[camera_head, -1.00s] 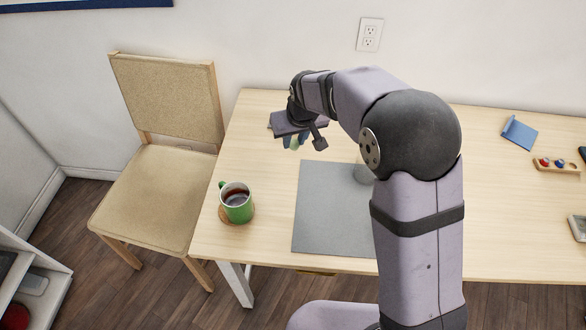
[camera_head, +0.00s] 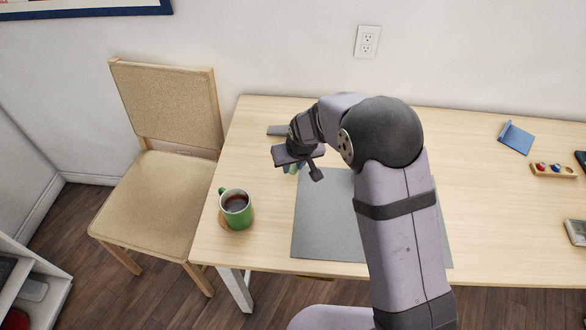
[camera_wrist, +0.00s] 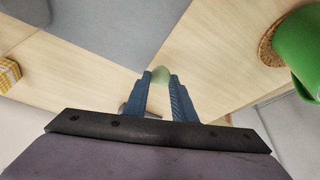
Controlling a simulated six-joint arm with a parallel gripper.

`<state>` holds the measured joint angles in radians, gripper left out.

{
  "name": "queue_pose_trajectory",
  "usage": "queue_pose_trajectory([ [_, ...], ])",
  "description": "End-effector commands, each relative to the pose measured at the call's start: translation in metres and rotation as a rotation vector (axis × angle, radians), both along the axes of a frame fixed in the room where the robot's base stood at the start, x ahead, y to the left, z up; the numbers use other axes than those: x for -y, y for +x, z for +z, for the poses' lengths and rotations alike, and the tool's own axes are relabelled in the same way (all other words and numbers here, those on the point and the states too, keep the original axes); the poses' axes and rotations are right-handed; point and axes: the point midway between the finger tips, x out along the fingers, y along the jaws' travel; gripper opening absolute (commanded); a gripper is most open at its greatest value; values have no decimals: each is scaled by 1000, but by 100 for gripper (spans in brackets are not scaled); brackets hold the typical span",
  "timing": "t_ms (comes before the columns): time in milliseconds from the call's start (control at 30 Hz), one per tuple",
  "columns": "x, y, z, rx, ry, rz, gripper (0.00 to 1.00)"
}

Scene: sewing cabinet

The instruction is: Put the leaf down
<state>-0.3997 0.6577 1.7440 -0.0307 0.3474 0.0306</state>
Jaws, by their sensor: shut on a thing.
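My gripper (camera_head: 295,165) is above the table near the left edge of the grey mat, behind the green mug. In the wrist view my gripper's blue fingers (camera_wrist: 162,90) are shut on a pale green, rounded thing (camera_wrist: 161,74) that sticks out past their tips. A bit of this thing shows below the gripper in the head view. Most of it is hidden between the fingers, and I cannot tell for sure that it is the leaf. It seems to be held above the tabletop (camera_head: 255,165).
The green mug (camera_head: 236,210) of dark drink stands on a round coaster (camera_head: 224,225) at the left. The grey mat (camera_head: 318,225) lies in front. A flat grey piece (camera_head: 277,130) lies behind my gripper. A blue stand (camera_head: 517,137) and wooden tray (camera_head: 553,170) are far right.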

Motion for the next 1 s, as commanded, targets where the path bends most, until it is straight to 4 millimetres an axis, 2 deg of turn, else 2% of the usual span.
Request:
queue_pose_trajectory([
  [100, 0, -1, -15, -4, -2, 0, 3],
  [200, 0, 0, -21, -2, -1, 0, 3],
  [533, 0, 0, -23, 0, 0, 0, 3],
  [900, 0, -1, -35, -2, -1, 0, 3],
  [933, 0, -1, -35, -3, -1, 0, 28],
  [1000, 1, -1, -35, -5, -2, 0, 42],
])
